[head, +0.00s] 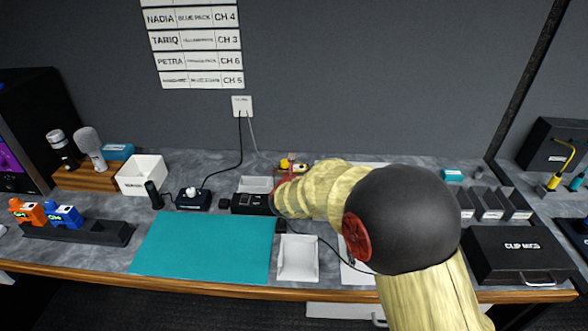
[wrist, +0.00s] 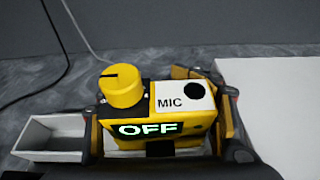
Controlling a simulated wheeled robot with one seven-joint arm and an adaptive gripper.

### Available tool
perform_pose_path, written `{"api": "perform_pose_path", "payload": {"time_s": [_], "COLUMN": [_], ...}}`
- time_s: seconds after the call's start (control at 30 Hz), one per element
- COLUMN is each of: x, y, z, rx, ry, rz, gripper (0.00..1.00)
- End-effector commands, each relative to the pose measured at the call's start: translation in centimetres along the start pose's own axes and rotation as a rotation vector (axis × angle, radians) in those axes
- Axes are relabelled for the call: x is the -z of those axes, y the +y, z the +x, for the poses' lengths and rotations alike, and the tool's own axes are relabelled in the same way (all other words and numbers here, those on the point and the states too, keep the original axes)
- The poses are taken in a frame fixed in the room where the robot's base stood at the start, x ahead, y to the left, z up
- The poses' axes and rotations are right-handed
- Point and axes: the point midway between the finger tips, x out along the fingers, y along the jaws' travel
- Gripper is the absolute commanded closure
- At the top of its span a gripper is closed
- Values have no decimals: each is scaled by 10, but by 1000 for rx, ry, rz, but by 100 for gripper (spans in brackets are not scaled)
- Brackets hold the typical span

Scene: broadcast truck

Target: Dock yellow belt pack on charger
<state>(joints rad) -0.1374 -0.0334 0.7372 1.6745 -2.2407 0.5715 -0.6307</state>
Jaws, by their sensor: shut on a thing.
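The yellow belt pack (wrist: 160,118) fills the middle of the wrist view, with a yellow knob, a white MIC label and a lit OFF display. My gripper (wrist: 160,132) is shut on it, one finger at each side. In the head view a small part of the belt pack (head: 293,164) shows beyond my arm, near the back of the counter; my arm hides most of the gripper. A long black dock (head: 112,235) at the front left, apparently the charger, carries an orange pack (head: 28,211) and a blue pack (head: 65,216). Its right end is empty.
A teal mat (head: 200,248) lies between the dock and a white tray (head: 298,258). A black box (head: 250,204), a small white tray (head: 256,184) and a black cable (head: 222,168) lie near my gripper. A white bin (head: 143,175) stands behind the mat.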

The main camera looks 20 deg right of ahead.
Motion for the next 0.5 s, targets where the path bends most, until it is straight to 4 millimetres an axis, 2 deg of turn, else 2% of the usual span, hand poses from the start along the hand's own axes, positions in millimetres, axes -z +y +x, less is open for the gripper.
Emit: {"api": "perform_pose_path", "payload": {"time_s": [0.13,0.17,0.5], "x": [3,3,4], "y": [0,0,0], "z": [2,2,1], "rx": [0,0,0], "ry": [-2,-1,2], "rz": [1,0,-1], "gripper": [78,46,26]}}
